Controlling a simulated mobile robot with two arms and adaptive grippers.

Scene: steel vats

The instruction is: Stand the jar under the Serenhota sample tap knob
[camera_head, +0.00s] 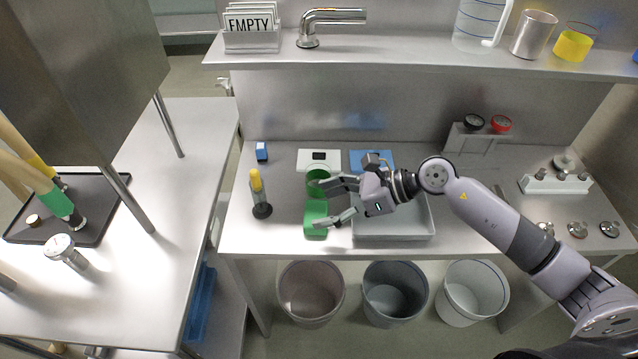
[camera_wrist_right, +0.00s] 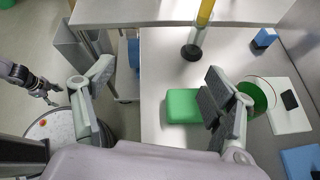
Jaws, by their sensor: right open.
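A clear vessel with green in it or on it, which looks like the jar (camera_head: 317,184), stands at the front of a white scale on the steel bench. It also shows in the right wrist view (camera_wrist_right: 262,92), partly behind a finger. My right gripper (camera_head: 322,205) is open and empty, beside the jar and above a green block (camera_head: 315,228). One finger overlaps the jar in the head view; I cannot tell if they touch. My left gripper (camera_wrist_right: 42,88) shows small at the left of the right wrist view, its opening unclear. I can read no Serenhota label.
A grey tray (camera_head: 395,231) lies right of the block. A yellow-topped stand (camera_head: 257,190) is to the left. The left table bears a dark tray (camera_head: 100,228) under yellow and green pipe ends, with a round metal knob (camera_head: 60,247) nearby. Bins stand below the bench.

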